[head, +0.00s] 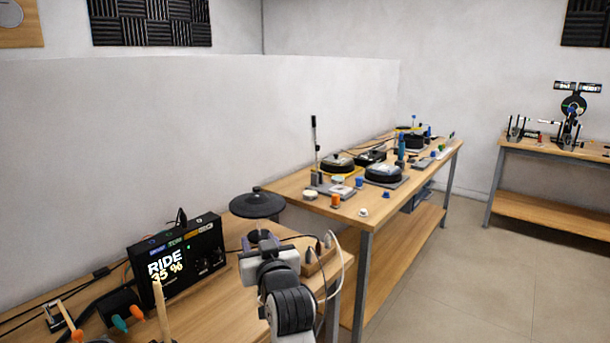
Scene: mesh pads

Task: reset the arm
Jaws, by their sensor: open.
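My gripper (261,241) shows low in the middle of the head view, in front of a black cymbal-like pad (258,204) on the near bench. It is open, with its two fingertips apart and nothing visible between them. The fingers point away from the camera. My white and black arm comes up from the bottom edge behind it.
A black module (176,256) reading "RIDE 35 %" stands on the near bench (232,286), left of my gripper. Drumsticks and cables lie left. A wooden block (318,262) sits close right. A second bench (290,185) holds round pads. Floor at right is clear.

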